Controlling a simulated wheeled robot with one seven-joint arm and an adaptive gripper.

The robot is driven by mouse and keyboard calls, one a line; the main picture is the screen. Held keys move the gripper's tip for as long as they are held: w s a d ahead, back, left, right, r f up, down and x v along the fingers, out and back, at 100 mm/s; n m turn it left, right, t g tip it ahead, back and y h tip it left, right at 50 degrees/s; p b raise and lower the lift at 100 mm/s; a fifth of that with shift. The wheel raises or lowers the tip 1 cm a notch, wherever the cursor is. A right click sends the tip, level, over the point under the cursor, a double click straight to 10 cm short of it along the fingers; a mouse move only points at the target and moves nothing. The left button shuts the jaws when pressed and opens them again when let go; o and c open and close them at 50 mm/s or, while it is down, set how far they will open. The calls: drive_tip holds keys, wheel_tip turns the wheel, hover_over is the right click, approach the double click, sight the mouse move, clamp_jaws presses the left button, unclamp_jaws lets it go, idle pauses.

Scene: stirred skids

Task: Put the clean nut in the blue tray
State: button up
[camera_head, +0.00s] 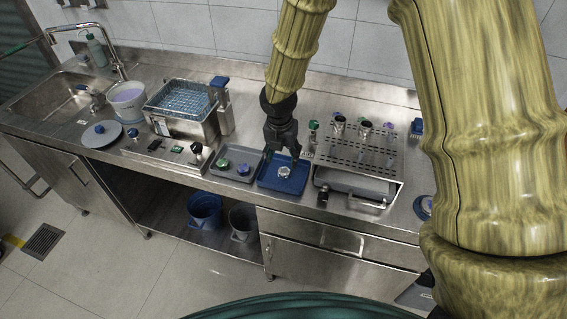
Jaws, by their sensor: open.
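The blue tray (271,182) lies on the steel counter near its front edge. A small pale metal nut (284,173) shows inside the tray's outline, near the middle, and looks to rest on its floor. My gripper (282,154), dark grey, hangs pointing down over the back part of the tray. Its fingers are apart, just behind and above the nut, with nothing seen between them. The picture is too small to tell whether the nut is clean or whether a fingertip touches it.
A grey tray (217,174) with green-topped and purple-topped pieces adjoins on the left. A perforated steel rack (345,152) with metal cups stands on the right. Further left are a steel bath with a blue basket (182,100), a white bucket (127,103) and a sink (60,102).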

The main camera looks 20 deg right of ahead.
drive_tip(key=shift+s+a+r+b, duration=0.1)
drive_tip(key=shift+s+r+b, duration=0.1)
drive_tip(key=shift+r, duration=0.95)
drive_tip(key=shift+s+a+r+b, duration=0.1)
drive_tip(key=shift+r+b, duration=0.05)
drive_tip(key=shift+r, duration=0.95)
